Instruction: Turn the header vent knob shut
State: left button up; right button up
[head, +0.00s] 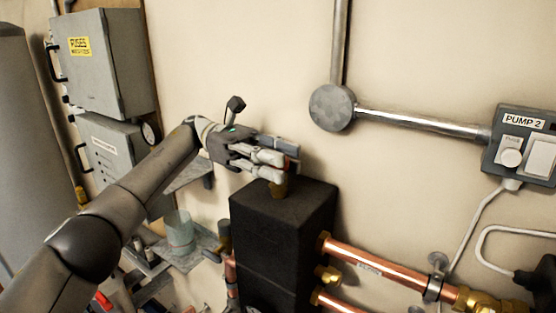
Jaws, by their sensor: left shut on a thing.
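The black block-shaped header (268,222) stands against the wall at the centre. A small brass vent (279,189) rises from its top. My left gripper (286,163) reaches in from the left, level with the top of the header, and is shut on the vent knob. The fingers hide most of the knob, so its turn position cannot be told. My right gripper is not in view.
Copper pipes (375,266) leave the header to the right. A metal conduit (420,124) and the PUMP 2 switch box (524,145) are on the wall. Grey cabinets (105,62) hang at left. A glass jar (179,232) stands on a cluttered shelf below my arm.

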pick_arm(q)
jog(key=shift+g, duration=0.3)
dwell(0.4)
jog(key=o, duration=1)
jog(key=shift+d, duration=0.1)
jog(key=shift+n+t+h, duration=0.4)
jog(key=shift+n+t, duration=0.1)
jog(key=shift+t, duration=0.4)
jog(key=shift+n+t+h, duration=0.5)
jog(key=shift+n+t, duration=0.1)
jog(key=shift+t, duration=0.2)
